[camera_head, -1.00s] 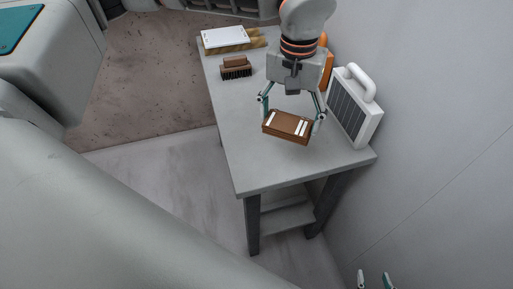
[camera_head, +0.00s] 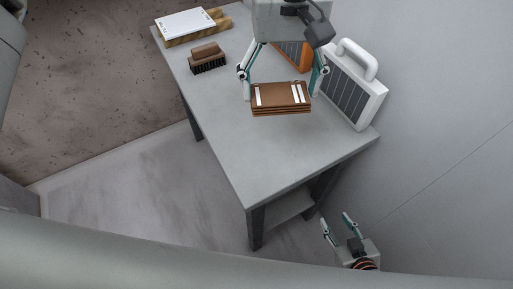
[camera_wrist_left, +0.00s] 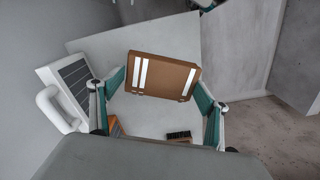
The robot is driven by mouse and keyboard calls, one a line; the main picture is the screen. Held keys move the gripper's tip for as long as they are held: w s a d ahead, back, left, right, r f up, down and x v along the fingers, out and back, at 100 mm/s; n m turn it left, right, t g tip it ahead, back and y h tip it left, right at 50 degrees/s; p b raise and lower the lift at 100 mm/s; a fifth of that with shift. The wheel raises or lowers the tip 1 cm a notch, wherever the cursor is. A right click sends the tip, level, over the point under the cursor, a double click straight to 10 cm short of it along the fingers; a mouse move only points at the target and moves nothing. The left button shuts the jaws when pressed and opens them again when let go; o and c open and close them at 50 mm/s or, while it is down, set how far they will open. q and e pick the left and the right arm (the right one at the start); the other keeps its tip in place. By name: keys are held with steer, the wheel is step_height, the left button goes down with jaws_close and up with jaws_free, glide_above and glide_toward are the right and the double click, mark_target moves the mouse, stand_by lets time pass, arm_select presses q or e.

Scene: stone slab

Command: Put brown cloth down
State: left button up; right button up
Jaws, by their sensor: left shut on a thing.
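The brown cloth (camera_head: 281,98) is a folded brown stack with white stripes. My left gripper (camera_head: 281,90) is shut on it, with one finger at each side edge. The cloth is over the grey table (camera_head: 240,150); I cannot tell whether it touches the top. In the left wrist view the cloth (camera_wrist_left: 162,75) sits between the two fingertips (camera_wrist_left: 158,82), striped face showing. My right gripper (camera_head: 338,228) is low at the right, beside the table's near end, with its fingers apart and nothing between them.
A white solar-panel lamp (camera_head: 352,85) stands on the table's right side by the wall. An orange object (camera_head: 293,54) is behind my left gripper. A brown brush (camera_head: 207,58) and a white board on wood (camera_head: 187,25) lie at the far left. The near tabletop is clear.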

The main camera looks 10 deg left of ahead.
arm_select(q)
step_height(320, 180, down, 20)
steer(key=shift+r+b, duration=0.1)
steer(key=shift+b, duration=0.45)
steer(key=shift+s, duration=0.1)
steer(key=o, duration=1)
step_height(320, 180, up, 12)
steer(key=shift+r, duration=0.1)
stand_by(0.4)
